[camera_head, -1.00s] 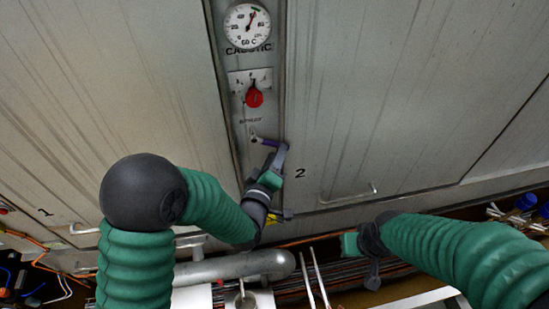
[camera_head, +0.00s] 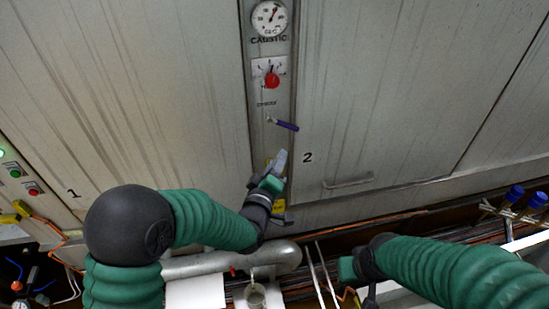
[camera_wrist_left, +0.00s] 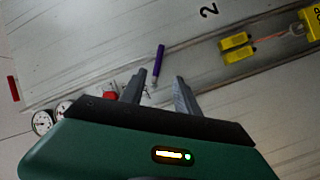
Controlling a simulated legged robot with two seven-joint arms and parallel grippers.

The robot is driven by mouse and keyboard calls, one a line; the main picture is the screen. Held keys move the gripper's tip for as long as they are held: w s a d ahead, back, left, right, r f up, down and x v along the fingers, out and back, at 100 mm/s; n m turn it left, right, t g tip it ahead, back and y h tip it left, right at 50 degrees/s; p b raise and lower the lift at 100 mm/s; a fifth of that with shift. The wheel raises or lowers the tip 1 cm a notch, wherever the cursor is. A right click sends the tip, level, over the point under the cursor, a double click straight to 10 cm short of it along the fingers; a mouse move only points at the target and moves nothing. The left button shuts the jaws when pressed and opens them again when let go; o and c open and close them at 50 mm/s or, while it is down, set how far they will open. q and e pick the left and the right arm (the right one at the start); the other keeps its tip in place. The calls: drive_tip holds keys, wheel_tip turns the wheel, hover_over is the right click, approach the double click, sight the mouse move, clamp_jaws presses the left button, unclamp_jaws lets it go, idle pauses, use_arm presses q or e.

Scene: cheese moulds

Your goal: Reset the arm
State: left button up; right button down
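My left gripper (camera_head: 279,160) is in front of the metal panel, just below a purple-handled lever (camera_head: 286,125) and apart from it. In the left wrist view its two grey fingers (camera_wrist_left: 158,88) are spread with nothing between them, and the purple lever (camera_wrist_left: 159,60) shows beyond the tips. My right gripper (camera_head: 362,283) is low at the right, in front of the pipes and cables. Its fingers are partly hidden at the bottom edge, so I cannot tell whether it is open.
Above the lever are a red knob (camera_head: 271,81) and a round dial (camera_head: 269,18). A silver pipe (camera_head: 235,263) runs below my left arm. A door handle (camera_head: 348,182) is at the right.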

use_arm(q)
drive_tip(key=s+a+f+m+g+y+b, duration=0.25)
drive_tip(key=s+a+f+g+b, duration=0.2)
drive_tip(key=a+f, duration=0.3)
drive_tip(key=s+a+f+m+g+y+b, duration=0.1)
drive_tip(key=s+a+f+m+g+b, duration=0.2)
drive_tip(key=s+a+f, duration=0.4)
drive_tip(key=s+a+f+m+g+b, duration=0.1)
drive_tip(key=s+a+f+g, duration=0.2)
drive_tip(key=s, duration=0.5)
drive_tip(key=s+a+f+m+g+y+b, duration=0.1)
drive_tip(key=s+a+f+g+b, duration=0.1)
drive_tip(key=s, duration=0.6)
drive_tip(key=a+f+g, duration=0.1)
drive_tip(key=a+f, duration=0.1)
drive_tip(key=a, duration=0.1)
drive_tip(key=shift+f, duration=0.3)
drive_tip(key=shift+a+y, duration=0.15)
drive_tip(key=shift+y, duration=0.1)
